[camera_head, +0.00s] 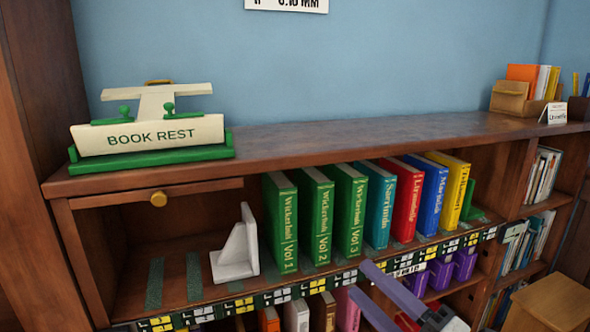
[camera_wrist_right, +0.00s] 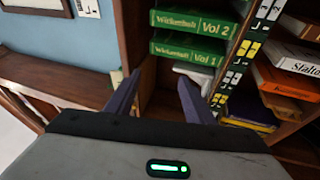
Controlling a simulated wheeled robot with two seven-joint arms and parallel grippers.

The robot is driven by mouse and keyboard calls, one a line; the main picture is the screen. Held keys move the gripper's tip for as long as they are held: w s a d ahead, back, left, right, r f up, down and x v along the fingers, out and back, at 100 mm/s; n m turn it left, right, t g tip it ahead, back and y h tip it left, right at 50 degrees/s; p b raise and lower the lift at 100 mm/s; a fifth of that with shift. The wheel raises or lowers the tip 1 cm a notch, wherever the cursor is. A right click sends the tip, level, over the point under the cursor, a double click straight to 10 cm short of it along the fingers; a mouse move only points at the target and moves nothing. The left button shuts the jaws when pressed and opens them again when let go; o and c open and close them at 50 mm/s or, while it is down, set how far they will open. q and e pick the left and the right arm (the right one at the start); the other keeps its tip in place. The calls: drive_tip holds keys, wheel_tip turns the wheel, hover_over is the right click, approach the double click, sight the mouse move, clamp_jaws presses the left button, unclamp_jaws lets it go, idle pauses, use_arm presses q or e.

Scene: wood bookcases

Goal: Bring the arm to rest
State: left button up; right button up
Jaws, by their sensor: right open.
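My right gripper (camera_head: 361,279) comes in from the lower right of the head view, in front of the bookcase near the shelf's label strip. Its two purple-grey fingers are apart, with nothing visible between them. In the right wrist view the same gripper (camera_wrist_right: 158,82) shows both fingers spread, pointing towards the shelf opening. The green book Vol 1 (camera_wrist_right: 187,50) and the green book Vol 2 (camera_wrist_right: 195,22) show beyond the fingers there. My left gripper is not in view.
Upright books, including green Vol 1 (camera_head: 281,222) and a red one (camera_head: 407,205), stand on the shelf. A white bookend (camera_head: 236,252) stands left of them. A BOOK REST stand (camera_head: 150,136) sits on the bookcase top (camera_head: 350,132). A wooden box (camera_head: 552,304) is lower right.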

drive_tip(key=s+d+f+m+t+h, duration=0.1)
drive_tip(key=s+d+f+m+h, duration=0.25)
drive_tip(key=f+m+h, duration=0.6)
drive_tip(key=s+f+m+g+p, duration=0.1)
drive_tip(key=s+f+m+g, duration=0.3)
drive_tip(key=s+f, duration=0.5)
drive_tip(key=s+f+m+g+p, duration=0.1)
drive_tip(key=s+f+m+g, duration=0.3)
drive_tip(key=s+f+m, duration=0.5)
wheel_tip(320, 180, down, 5)
drive_tip(key=shift+s+r+h, duration=0.1)
drive_tip(key=shift+s+h, duration=0.05)
drive_tip(key=shift+h, duration=0.3)
drive_tip(key=shift+m, duration=0.25)
